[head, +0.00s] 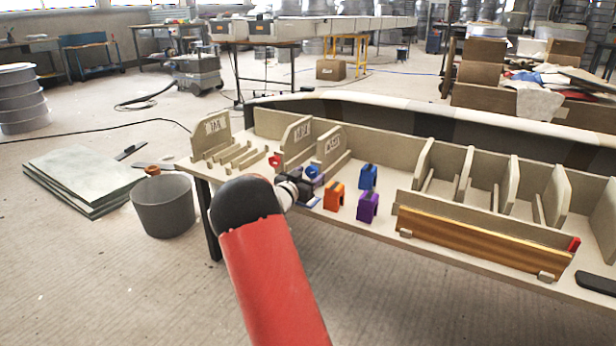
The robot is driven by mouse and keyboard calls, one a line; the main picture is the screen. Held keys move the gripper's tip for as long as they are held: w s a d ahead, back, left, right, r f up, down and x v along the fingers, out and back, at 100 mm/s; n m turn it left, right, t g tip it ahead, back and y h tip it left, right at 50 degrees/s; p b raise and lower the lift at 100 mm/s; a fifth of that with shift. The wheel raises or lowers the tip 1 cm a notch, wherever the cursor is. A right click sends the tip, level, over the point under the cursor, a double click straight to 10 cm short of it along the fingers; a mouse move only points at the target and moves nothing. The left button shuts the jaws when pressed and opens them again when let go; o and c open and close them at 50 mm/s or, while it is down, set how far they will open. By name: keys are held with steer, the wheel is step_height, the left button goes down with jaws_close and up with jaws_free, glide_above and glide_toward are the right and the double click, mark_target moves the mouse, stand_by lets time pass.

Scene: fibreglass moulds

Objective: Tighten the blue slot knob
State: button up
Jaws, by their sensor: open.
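My red and black arm reaches from the bottom to the table, and my gripper (312,190) is at the table's front left edge. Its fingers are small and dark in this view. A blue and purple round part (314,174) shows right at the gripper, partly hidden by it; I cannot tell whether they touch. A blue arch-shaped block (368,177) with a slot below stands upright to the right, apart from the gripper. I cannot tell which blue part is the slot knob, nor how tight it is.
An orange arch block (334,197) and a purple one (367,208) stand close right of my gripper. Upright beige panels (298,137) rise behind it. A long wooden strip (480,240) lies along the right front. A grey bin (164,205) stands on the floor at left.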

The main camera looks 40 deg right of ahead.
steer(key=c, duration=1)
steer(key=shift+f+m+b, duration=0.1)
steer(key=shift+m+b, duration=0.2)
steer(key=shift+f+m+b, duration=0.1)
steer(key=shift+m+b, duration=1.1)
steer(key=shift+b, duration=0.05)
steer(key=shift+m+b, duration=1.1)
steer(key=shift+m, duration=0.4)
steer(key=shift+r, duration=0.2)
steer(key=o, duration=1)
steer(key=shift+a, duration=0.1)
